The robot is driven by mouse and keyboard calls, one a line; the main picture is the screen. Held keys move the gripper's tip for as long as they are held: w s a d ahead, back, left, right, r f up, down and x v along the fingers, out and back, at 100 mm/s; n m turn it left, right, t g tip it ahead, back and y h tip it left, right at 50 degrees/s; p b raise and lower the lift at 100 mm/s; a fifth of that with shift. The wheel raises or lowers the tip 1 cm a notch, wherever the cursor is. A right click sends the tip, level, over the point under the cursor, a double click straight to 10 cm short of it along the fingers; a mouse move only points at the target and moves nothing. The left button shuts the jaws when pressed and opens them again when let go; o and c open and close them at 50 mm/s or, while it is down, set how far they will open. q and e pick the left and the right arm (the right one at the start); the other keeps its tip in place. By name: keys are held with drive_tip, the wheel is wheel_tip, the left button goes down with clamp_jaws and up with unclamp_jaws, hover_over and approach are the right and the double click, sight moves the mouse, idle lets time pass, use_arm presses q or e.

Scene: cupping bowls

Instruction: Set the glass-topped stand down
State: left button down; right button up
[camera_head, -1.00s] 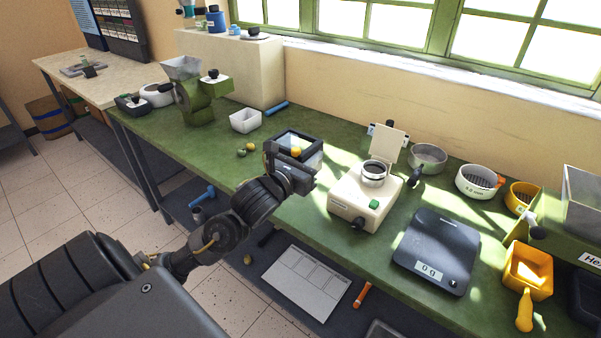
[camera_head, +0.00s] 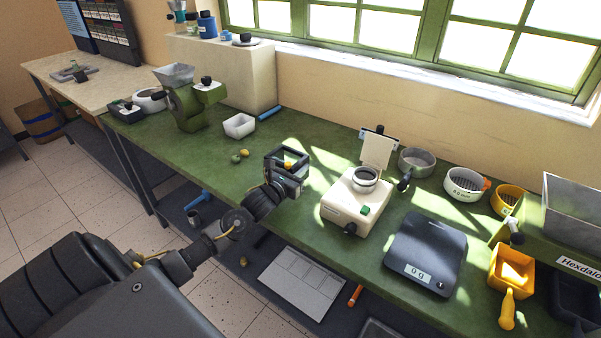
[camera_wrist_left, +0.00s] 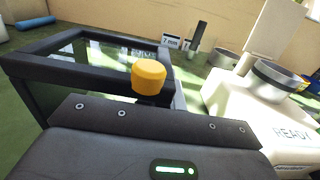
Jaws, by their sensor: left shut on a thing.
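The glass-topped stand (camera_head: 288,154) is a dark, box-like frame with a clear top, over the middle of the green bench in the head view. My left gripper (camera_head: 287,176) is shut on its near side. In the left wrist view, the stand's dark rim (camera_wrist_left: 95,35) and glass fill the upper left. A yellow-orange knob (camera_wrist_left: 148,76) shows at its near right corner. The fingertips are hidden there behind the dark gripper body. I cannot tell whether the stand's base touches the bench. My right gripper is out of view.
A cream device (camera_head: 350,203) with a ring and raised plate stands close to the stand's right. Small green and yellow fruit-like balls (camera_head: 240,155) and a white tub (camera_head: 239,126) lie to the left. A black scale (camera_head: 426,253) is farther right. Bare bench (camera_head: 205,155) shows left of the balls.

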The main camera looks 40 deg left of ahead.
use_arm(q)
drive_tip(key=shift+f, duration=0.75)
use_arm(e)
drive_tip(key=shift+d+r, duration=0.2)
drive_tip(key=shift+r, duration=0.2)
use_arm(q)
drive_tip(key=shift+f, duration=0.1)
drive_tip(key=shift+f, duration=0.15)
drive_tip(key=c, duration=1.5)
unclamp_jaws()
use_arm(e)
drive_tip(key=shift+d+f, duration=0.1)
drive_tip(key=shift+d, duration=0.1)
